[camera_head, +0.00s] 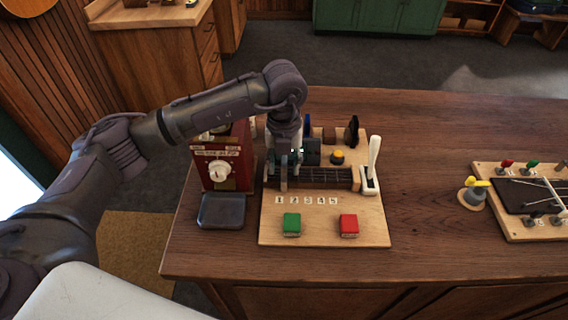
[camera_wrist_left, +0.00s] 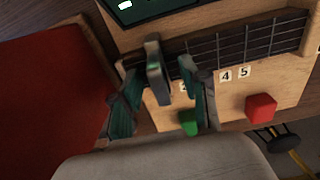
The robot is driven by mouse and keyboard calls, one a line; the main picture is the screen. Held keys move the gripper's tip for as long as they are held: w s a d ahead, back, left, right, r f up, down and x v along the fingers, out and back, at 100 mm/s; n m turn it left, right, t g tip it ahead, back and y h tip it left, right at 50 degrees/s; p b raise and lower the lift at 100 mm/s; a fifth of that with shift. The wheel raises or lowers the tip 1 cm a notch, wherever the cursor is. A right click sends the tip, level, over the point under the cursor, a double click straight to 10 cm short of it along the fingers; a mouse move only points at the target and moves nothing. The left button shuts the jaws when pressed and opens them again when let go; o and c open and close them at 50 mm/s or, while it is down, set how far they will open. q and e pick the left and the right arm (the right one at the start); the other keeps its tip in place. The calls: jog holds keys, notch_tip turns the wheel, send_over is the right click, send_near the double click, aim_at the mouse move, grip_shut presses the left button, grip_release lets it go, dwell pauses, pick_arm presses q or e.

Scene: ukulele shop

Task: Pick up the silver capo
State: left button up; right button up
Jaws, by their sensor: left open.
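The silver capo (camera_wrist_left: 156,72) stands upright across the left part of the dark fretboard (camera_wrist_left: 245,42), seen in the left wrist view. In the head view the fretboard (camera_head: 325,175) lies on a pale wooden board (camera_head: 325,222), and my gripper largely hides the capo. My left gripper (camera_head: 284,162) reaches down over the left end of the fretboard. In the left wrist view its two teal-padded fingers (camera_wrist_left: 160,80) are open, one on each side of the capo, with visible gaps. My right gripper is not in view.
A red box with a white knob (camera_head: 218,171) stands left of the board, behind a dark tray (camera_head: 222,210). Green (camera_head: 291,223) and red (camera_head: 348,225) buttons sit in front. A white lever (camera_head: 373,158) rises at right.

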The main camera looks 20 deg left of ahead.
pick_arm(q)
jog(key=shift+f, duration=0.35)
grip_shut()
jog(key=shift+r, duration=0.1)
